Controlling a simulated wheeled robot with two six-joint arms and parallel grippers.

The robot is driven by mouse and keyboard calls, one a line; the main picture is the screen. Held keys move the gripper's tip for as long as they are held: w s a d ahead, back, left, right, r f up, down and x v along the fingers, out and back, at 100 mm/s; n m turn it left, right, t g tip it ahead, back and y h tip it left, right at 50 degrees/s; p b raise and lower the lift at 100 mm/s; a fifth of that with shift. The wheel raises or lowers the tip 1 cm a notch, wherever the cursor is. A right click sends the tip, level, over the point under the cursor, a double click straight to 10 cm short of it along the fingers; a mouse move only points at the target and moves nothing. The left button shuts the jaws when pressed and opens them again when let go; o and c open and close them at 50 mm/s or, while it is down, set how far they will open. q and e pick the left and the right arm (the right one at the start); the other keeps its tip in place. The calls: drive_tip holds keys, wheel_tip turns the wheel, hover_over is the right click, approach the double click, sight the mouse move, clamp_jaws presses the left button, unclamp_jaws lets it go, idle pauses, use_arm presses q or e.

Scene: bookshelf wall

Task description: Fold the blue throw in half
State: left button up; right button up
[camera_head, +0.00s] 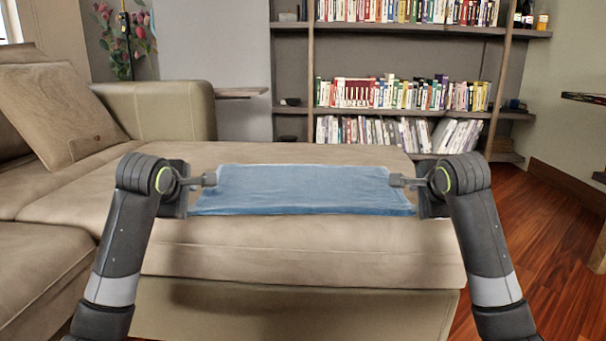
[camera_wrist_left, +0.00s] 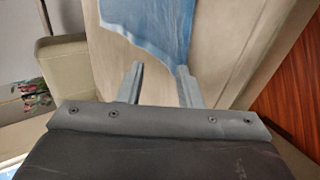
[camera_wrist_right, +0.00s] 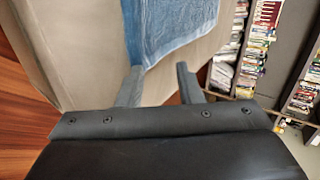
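The blue throw (camera_head: 305,190) lies spread as a flat rectangle on the beige sofa seat (camera_head: 310,240). My left gripper (camera_head: 212,179) is at its left edge in the head view, and my right gripper (camera_head: 394,180) is at its right edge. In the left wrist view the two fingers (camera_wrist_left: 161,85) are apart, with the throw (camera_wrist_left: 155,25) beyond the tips. In the right wrist view the fingers (camera_wrist_right: 159,85) are also apart, with the throw (camera_wrist_right: 175,30) just beyond the tips. No cloth shows between either pair of fingers.
A sofa armrest (camera_head: 160,108) and a cushion (camera_head: 60,112) stand at the left. A bookshelf (camera_head: 410,115) filled with books is behind the seat. Wooden floor (camera_head: 545,240) lies open at the right. The seat around the throw is clear.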

use_arm(q)
drive_tip(key=shift+o, duration=0.6)
use_arm(e)
drive_tip(key=shift+o, duration=0.6)
use_arm(q)
drive_tip(key=shift+r, duration=0.2)
use_arm(e)
drive_tip(key=shift+r, duration=0.2)
use_arm(q)
drive_tip(key=s+r, duration=0.6)
drive_tip(key=r, duration=0.2)
drive_tip(key=shift+r, duration=0.35)
use_arm(e)
drive_tip(key=s+r, duration=0.6)
drive_tip(key=r, duration=0.2)
drive_tip(key=shift+r, duration=0.35)
